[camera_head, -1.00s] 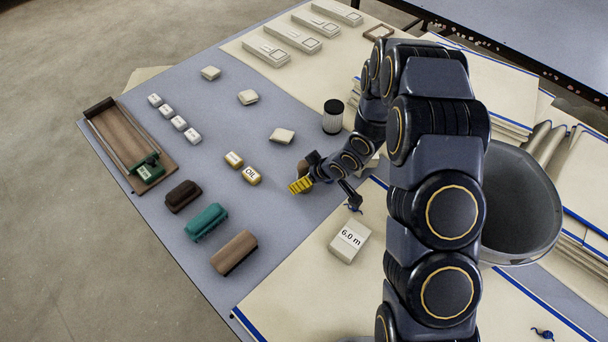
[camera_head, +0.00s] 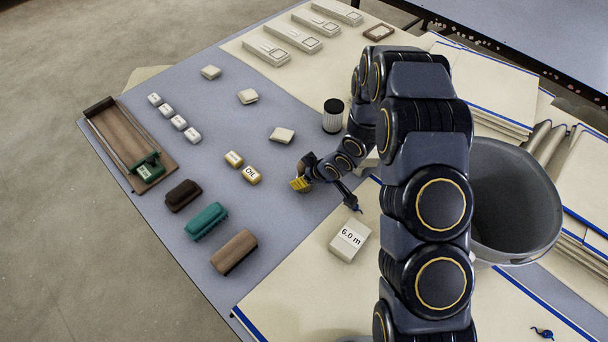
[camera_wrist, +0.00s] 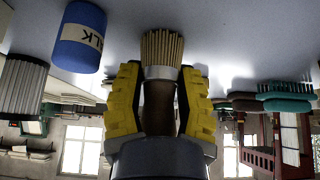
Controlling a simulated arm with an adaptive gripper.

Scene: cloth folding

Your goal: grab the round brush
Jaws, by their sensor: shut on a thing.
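The round brush (camera_wrist: 161,50) has pale straw bristles, a silver ferrule and a brown handle. In the wrist view its handle sits between the two yellow fingers of my gripper (camera_wrist: 160,100), which are shut on it. The bristles point away from the gripper, toward the top of the picture. In the head view my gripper (camera_head: 300,183) is over the grey mat, right of the two small yellow oil blocks (camera_head: 242,167).
Brown and teal brushes (camera_head: 206,221) lie left of my gripper. A 6.0 m block (camera_head: 350,239) lies to its front right. A black-topped ribbed cylinder (camera_head: 333,116) stands behind it. The wrist view shows a blue chalk container (camera_wrist: 80,38) beside the brush.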

